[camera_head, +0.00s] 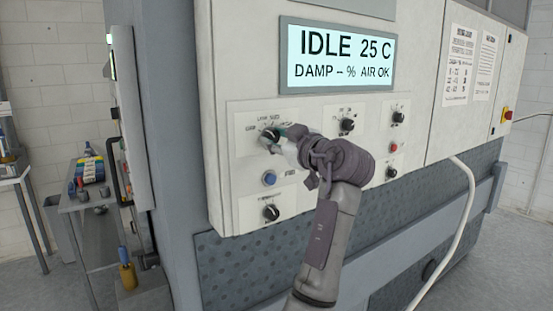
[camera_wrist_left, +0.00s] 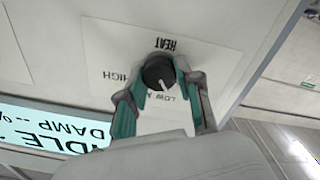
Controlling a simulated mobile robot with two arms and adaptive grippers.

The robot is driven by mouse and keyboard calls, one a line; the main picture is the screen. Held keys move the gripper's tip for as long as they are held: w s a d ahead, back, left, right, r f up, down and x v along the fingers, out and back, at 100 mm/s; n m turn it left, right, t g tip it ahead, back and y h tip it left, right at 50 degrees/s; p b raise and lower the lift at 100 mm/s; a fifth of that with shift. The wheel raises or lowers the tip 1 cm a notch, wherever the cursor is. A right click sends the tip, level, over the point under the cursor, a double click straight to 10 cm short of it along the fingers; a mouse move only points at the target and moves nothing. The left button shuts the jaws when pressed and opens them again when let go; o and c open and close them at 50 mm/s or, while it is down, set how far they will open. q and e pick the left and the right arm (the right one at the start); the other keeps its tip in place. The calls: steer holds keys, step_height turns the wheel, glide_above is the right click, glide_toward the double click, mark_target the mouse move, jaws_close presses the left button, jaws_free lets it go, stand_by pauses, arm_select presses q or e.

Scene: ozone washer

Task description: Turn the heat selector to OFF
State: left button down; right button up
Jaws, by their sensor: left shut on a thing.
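The heat selector (camera_head: 269,135) is a round black knob at the upper left of the white control panel. In the left wrist view the heat selector (camera_wrist_left: 158,71) shows upside down under the word HEAT, its white pointer toward the LOW mark. HIGH shows at the left; I cannot read OFF there, as a finger covers part of the dial. My left gripper (camera_head: 281,137) has its teal fingers on either side of the knob and is shut on it. Its fingers also show in the wrist view (camera_wrist_left: 157,78). My right gripper is not in view.
A display (camera_head: 340,60) above reads IDLE, 25 C, AIR OK. A blue button (camera_head: 269,178) and another black knob (camera_head: 271,212) sit below the selector. More knobs and a red button (camera_head: 393,146) are to the right. A white hose (camera_head: 462,215) hangs at the right.

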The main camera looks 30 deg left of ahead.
arm_select(q)
steer(key=n+b, duration=0.2)
steer(key=b, duration=0.1)
steer(key=shift+f, duration=0.2)
steer(key=shift+r+n+b, duration=0.2)
steer(key=shift+n+b, duration=0.8)
steer(key=shift+n, duration=0.3)
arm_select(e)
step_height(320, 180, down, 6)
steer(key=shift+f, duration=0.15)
arm_select(q)
steer(key=c, duration=0.8)
jaws_free()
steer(key=shift+o, duration=0.2)
steer(key=v, duration=1.2)
